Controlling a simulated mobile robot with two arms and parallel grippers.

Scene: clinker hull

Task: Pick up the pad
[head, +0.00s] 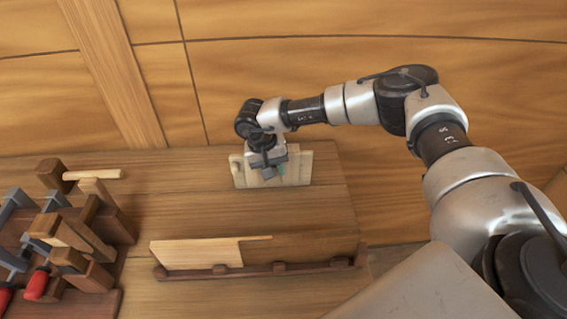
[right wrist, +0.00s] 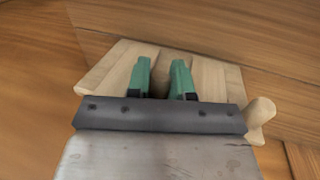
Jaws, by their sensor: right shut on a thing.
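My right gripper (head: 266,172) is at a pale wooden block (head: 297,168) that stands on the bench near the hull wall. In the right wrist view the green fingers (right wrist: 161,80) reach down over the same pale block (right wrist: 217,77). A narrow, darker brown wooden piece (right wrist: 160,74) shows between the fingers, and I take it for the pad. The gripper is shut on it. Its lower part is hidden by the fingers and the dark gripper body, and I cannot tell whether it touches the block. My left gripper is not in view.
A rack of wooden clamps (head: 75,235) with red handles fills the left of the bench. A long dark rack (head: 190,272) holding a pale board (head: 195,253) lies nearer to me. The bench between is clear. The plank hull wall (head: 330,85) rises behind.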

